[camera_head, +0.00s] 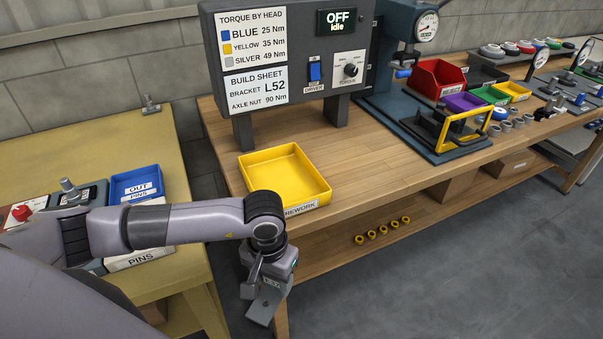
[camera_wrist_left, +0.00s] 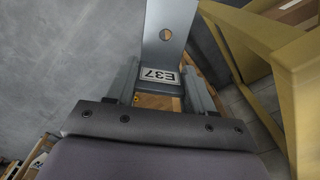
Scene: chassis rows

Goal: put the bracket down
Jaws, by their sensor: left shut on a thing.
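My right gripper is not in view.
An empty yellow tray (camera_head: 285,172), its label partly hidden by my left arm, stands on the wooden bench (camera_head: 345,135). A yellow table (camera_head: 90,140) with a blue OUT PINS bin (camera_head: 137,184) is at left. Bare bench lies right of the tray.

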